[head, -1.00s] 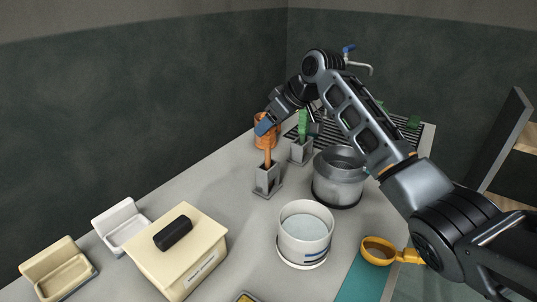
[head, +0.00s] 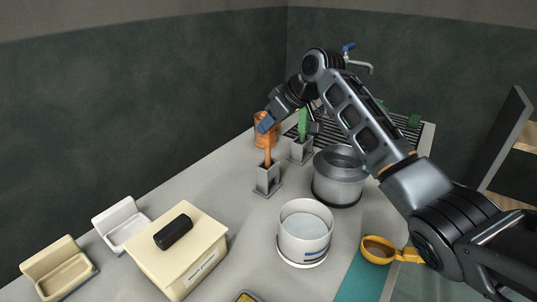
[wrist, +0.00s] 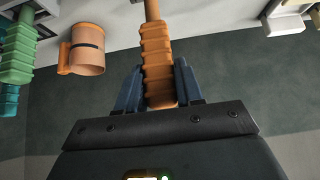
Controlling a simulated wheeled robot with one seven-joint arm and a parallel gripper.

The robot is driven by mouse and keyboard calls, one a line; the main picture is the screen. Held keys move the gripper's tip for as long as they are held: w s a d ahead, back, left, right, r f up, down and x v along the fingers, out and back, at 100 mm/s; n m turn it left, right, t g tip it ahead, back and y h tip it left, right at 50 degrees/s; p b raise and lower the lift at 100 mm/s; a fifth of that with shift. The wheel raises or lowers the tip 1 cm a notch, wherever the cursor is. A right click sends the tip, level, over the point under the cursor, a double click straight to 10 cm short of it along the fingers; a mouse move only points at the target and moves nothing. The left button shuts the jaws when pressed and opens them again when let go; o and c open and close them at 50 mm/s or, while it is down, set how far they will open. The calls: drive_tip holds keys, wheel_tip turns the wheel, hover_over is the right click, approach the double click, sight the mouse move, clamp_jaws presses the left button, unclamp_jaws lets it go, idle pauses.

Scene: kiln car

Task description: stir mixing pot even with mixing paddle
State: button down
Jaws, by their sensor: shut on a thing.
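My gripper (head: 266,126) is shut on the orange handle of a tool (head: 267,158), which I take for the mixing paddle. The handle also shows between my blue fingers in the wrist view (wrist: 157,60). The tool stands upright, its lower end hidden in a grey holder (head: 267,181). A white round pot (head: 304,246) with pale bluish liquid, apparently the mixing pot, stands in front and to the right, apart from the tool.
A green-handled tool (head: 304,124) stands in another holder (head: 301,152). A steel pot (head: 337,187) stands behind the white pot. A yellow cup (head: 376,258) is at right. A cream box (head: 186,262) is at left. A copper-coloured cup (wrist: 88,58) is beside my gripper.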

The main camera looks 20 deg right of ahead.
sight(265, 112)
drive_tip(key=shift+r, duration=0.2)
drive_tip(key=shift+r+p, duration=0.95)
drive_tip(key=shift+p, duration=0.25)
drive_tip(key=shift+r+p, duration=0.75)
drive_tip(key=shift+r, duration=0.15)
drive_tip(key=shift+r+p, duration=0.1)
drive_tip(key=shift+p, duration=0.2)
idle(0.6)
drive_tip(key=shift+r+p, duration=0.7)
drive_tip(key=shift+r, duration=0.2)
drive_tip(key=shift+r, duration=0.1)
idle(0.5)
